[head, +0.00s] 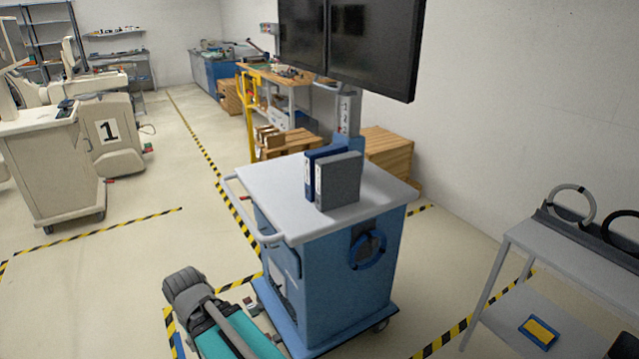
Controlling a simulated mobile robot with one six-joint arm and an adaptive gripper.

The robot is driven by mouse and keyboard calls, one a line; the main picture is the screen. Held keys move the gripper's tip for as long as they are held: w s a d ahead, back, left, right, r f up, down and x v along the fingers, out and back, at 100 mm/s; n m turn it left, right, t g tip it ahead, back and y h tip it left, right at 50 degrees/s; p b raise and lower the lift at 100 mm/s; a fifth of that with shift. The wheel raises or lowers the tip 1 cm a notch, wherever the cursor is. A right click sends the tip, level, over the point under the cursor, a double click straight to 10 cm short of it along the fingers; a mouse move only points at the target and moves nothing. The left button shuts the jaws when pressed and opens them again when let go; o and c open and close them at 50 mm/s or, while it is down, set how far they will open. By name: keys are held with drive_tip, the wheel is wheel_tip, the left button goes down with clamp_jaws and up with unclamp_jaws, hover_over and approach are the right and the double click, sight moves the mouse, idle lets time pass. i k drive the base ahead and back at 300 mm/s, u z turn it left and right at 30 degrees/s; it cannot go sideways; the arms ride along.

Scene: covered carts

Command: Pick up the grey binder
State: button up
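The grey binder (339,182) stands upright on the white top of the blue cart (374,187), near the middle of that top. A blue binder (311,176) stands upright close behind it on its left side and is partly hidden by it. I cannot tell whether the two binders touch. My gripper is not in view, so its state and its place relative to the binder do not show.
Two dark monitors (373,45) hang above the cart's back edge. A white handrail (256,225) runs along its left side. A grey side table (590,255) stands at the right. Floor to the left of the cart is open.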

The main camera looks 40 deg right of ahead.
sight(338, 177)
drive_tip(key=u, duration=0.5)
drive_tip(key=k, duration=1)
drive_tip(key=z, duration=1.05)
drive_tip(key=i, duration=0.5)
